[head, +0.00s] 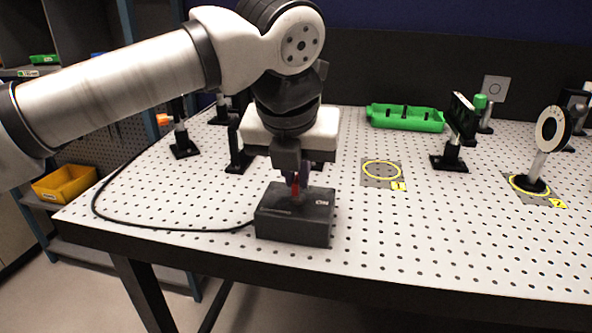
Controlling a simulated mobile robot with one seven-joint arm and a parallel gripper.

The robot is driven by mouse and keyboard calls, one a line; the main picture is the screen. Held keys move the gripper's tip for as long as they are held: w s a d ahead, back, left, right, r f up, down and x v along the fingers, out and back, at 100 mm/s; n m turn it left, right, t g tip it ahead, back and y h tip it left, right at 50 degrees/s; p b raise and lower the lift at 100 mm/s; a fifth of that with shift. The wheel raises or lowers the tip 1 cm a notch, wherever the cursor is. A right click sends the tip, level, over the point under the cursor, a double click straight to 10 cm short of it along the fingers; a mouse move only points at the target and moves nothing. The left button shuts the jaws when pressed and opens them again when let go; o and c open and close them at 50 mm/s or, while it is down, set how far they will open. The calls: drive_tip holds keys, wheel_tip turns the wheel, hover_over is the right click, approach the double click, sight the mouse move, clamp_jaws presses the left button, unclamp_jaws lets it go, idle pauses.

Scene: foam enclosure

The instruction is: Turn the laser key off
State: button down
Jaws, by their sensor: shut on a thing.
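A black laser control box (293,222) sits near the front edge of the perforated table, with a black cable leaving its left side. My gripper (298,183) points straight down over the top of the box. Its fingers are shut on the small key at the box's top, where a red part (295,184) shows between them. The key is mostly hidden by the fingers, so its turn angle cannot be told.
A yellow-ringed plate (382,173) lies right of the box. A green tray (405,118) stands behind. Black optic mounts (452,155) and a round optic on a post (545,145) stand at right. More mounts (184,147) stand at left. The front right tabletop is clear.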

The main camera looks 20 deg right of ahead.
idle(0.3)
drive_tip(key=c, duration=1.5)
unclamp_jaws()
drive_tip(key=shift+c, duration=0.2)
drive_tip(key=p+v, duration=0.2)
drive_tip(key=v, duration=1.2)
drive_tip(key=shift+d, duration=0.1)
